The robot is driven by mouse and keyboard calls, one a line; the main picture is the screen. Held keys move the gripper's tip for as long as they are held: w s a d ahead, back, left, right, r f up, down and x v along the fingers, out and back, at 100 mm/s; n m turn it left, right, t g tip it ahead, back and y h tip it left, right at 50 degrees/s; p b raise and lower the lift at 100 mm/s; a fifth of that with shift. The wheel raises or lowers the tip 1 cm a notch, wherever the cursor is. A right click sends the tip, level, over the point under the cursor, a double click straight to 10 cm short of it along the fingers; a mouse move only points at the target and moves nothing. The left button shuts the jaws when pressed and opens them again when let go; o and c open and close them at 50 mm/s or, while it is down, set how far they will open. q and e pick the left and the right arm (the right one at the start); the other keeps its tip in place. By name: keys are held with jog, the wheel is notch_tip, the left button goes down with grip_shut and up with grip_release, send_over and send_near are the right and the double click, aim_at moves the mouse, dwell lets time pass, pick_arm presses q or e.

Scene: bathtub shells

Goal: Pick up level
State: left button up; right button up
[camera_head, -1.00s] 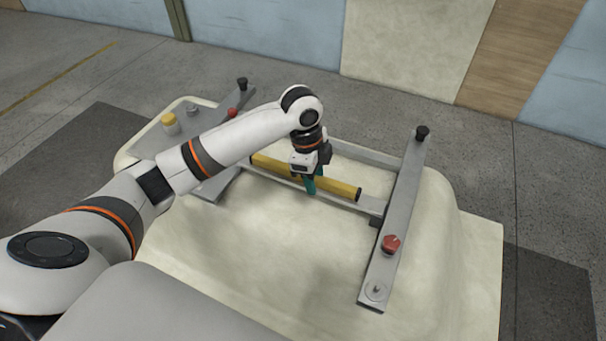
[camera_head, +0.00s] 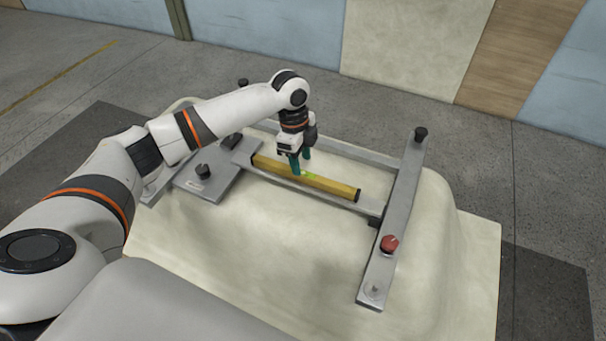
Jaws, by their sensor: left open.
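The level (camera_head: 325,184) is a long yellow bar with black end caps and a greenish vial near its middle. It lies on a grey metal crossbar of the frame on the tub shell. My left gripper (camera_head: 302,164) has teal fingertips and points down at the level's middle. It is open, with its fingers apart, one on the near side and the other towards the far side. I cannot tell whether they touch the level. My right gripper is not in view.
The pale bathtub shell (camera_head: 240,255) carries a metal frame. Its right rail (camera_head: 397,215) has a red knob (camera_head: 389,243) and a black knob (camera_head: 420,134). A metal plate with a black knob (camera_head: 203,171) lies at left. The shell's near surface is clear.

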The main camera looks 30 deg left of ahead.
aim_at(303, 172)
pick_arm(q)
notch_tip(303, 172, down, 4)
jog(key=shift+w+d+f+p, duration=0.1)
jog(key=shift+w+f+p, duration=0.1)
jog(key=shift+p, duration=0.25)
jog(key=shift+c, duration=0.4)
jog(key=c, duration=0.9)
grip_shut()
jog(key=shift+r, duration=0.2)
